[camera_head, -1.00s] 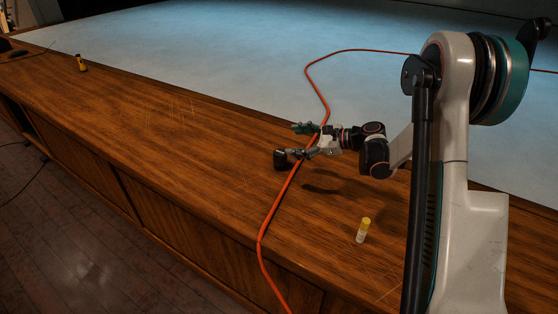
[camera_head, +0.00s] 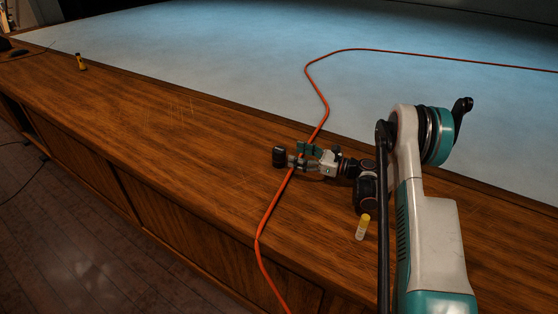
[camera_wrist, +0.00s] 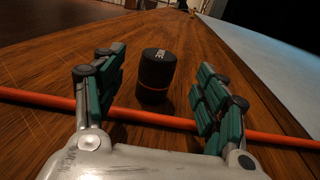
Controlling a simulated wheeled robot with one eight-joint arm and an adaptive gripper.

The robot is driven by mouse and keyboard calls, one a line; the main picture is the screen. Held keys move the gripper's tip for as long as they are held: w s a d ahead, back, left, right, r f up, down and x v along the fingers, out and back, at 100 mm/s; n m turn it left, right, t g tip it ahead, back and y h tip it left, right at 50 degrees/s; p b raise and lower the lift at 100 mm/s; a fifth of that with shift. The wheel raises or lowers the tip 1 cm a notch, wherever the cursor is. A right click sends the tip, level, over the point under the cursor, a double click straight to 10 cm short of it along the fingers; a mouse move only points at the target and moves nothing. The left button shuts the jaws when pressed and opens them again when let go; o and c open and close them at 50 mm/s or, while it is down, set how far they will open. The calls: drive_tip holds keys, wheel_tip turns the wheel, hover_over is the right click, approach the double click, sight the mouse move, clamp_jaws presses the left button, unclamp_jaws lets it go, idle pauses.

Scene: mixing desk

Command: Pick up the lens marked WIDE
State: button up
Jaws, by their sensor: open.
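A small black cylinder (camera_wrist: 156,75), which looks like the lens, stands upright on the wooden desk in the wrist view. It has an orange ring and a pale mark on its top that I cannot read for sure. In the head view the black lens (camera_head: 279,157) is just left of my gripper. My gripper (camera_head: 299,157) is open and empty. In the wrist view the gripper's green-padded fingers (camera_wrist: 159,88) spread to both sides of the lens, which stands between and a little beyond them. I see no contact.
An orange cable (camera_head: 273,206) crosses the desk (camera_head: 190,160) and passes under my gripper, close in front of the lens. A yellow-capped white tube (camera_head: 362,228) stands near my arm. A small yellow-and-black object (camera_head: 81,63) stands far left. The desk left of the lens is clear.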

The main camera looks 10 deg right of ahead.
sight(279, 149)
drive_tip(key=shift+b+x, duration=0.3)
drive_tip(key=shift+x, duration=1.25)
drive_tip(key=x, duration=0.1)
drive_tip(key=b+x, duration=0.1)
drive_tip(key=x, duration=0.1)
drive_tip(key=b+x, duration=0.1)
drive_tip(key=x, duration=0.1)
drive_tip(key=shift+f, duration=0.3)
drive_tip(key=shift+c, duration=0.5)
drive_tip(key=c, duration=1.3)
